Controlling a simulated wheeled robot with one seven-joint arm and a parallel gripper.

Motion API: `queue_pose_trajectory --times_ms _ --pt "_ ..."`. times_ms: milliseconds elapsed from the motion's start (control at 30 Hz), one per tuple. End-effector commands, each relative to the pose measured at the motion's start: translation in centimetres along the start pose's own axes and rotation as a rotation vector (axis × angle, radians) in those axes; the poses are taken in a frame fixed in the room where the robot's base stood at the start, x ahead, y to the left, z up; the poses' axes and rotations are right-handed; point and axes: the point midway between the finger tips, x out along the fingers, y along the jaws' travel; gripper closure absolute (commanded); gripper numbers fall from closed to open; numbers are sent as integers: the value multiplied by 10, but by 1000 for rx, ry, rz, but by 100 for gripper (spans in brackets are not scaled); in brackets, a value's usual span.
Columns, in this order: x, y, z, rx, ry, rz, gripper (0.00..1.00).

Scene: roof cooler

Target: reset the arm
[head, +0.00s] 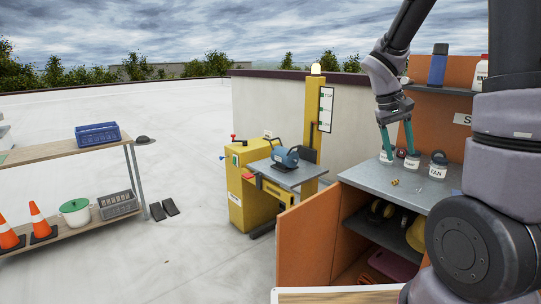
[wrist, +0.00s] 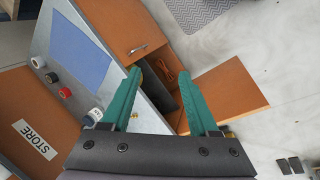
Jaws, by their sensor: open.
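My gripper (head: 399,150) is at the end of my raised arm, pointing down above the grey top of the orange cabinet (head: 365,180). Its two green fingers are apart and nothing shows between them. In the wrist view the open fingers (wrist: 158,78) reach over the cabinet's edge and its open door (wrist: 228,95). Labelled jars stand on the cabinet top behind and beside the fingers: one marked FAN (head: 438,168), another (head: 412,161) closer to the fingers. Whether the fingers touch a jar cannot be told from the head view.
A small brass-coloured piece (head: 395,182) lies on the cabinet top. A shelf above holds a blue flask (head: 438,66). A yellow machine (head: 247,195) with a grey table stands left of the cabinet. A bench with a blue crate (head: 97,135) is far left. Open floor lies between.

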Motion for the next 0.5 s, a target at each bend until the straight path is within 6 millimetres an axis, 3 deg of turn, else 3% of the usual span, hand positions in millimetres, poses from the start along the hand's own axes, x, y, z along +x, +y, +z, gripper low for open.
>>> queue_pose_trajectory --times_ms 33,200,500 --pt "-18 0 11 37 41 -51 39" --pt "-66 -8 48 148 159 -221 39" --pt "-138 -27 116 310 386 -491 39"
